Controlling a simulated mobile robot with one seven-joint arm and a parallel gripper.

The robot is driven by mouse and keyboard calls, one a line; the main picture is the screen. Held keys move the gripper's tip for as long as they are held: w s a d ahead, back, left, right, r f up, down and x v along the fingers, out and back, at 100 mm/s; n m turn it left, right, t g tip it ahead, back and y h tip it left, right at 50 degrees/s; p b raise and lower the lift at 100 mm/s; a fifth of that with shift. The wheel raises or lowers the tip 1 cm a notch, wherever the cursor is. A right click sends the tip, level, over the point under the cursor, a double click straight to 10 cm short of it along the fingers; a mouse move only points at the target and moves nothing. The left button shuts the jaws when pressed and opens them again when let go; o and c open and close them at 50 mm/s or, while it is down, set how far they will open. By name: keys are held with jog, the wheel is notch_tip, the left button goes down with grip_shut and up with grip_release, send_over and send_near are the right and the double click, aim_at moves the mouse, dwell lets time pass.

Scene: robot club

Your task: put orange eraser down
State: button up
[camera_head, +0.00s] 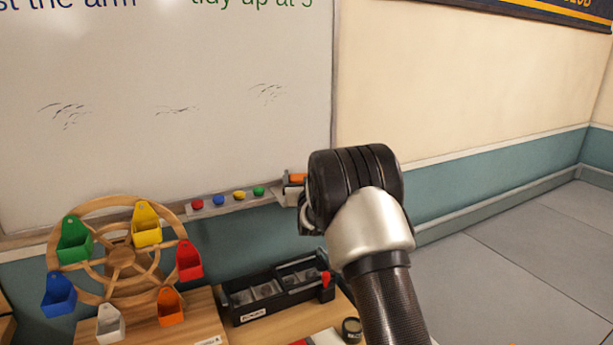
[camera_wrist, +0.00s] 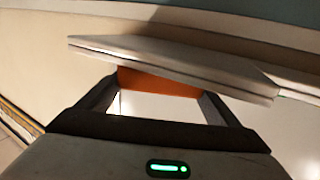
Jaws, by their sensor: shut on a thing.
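The orange eraser (camera_head: 297,178) is at the right end of the whiteboard's pale tray (camera_head: 225,209) in the head view, partly hidden by my wrist. My gripper (camera_head: 294,190) is shut on it there. In the wrist view the orange eraser (camera_wrist: 158,83) sits between the two fingers of my gripper (camera_wrist: 157,88). The pale front edge of the tray (camera_wrist: 170,62) crosses in front and hides part of the eraser and the fingertips. I cannot tell whether the eraser touches the tray's surface.
Below stands a wooden wheel (camera_head: 122,258) with coloured buckets. A black organizer (camera_head: 275,288) and a small dark round item (camera_head: 352,328) are on the wooden table.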

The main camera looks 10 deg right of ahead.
jog(key=shift+f+b, duration=0.1)
jog(key=shift+b, duration=0.25)
jog(key=o, duration=0.9)
jog(key=shift+o, duration=0.2)
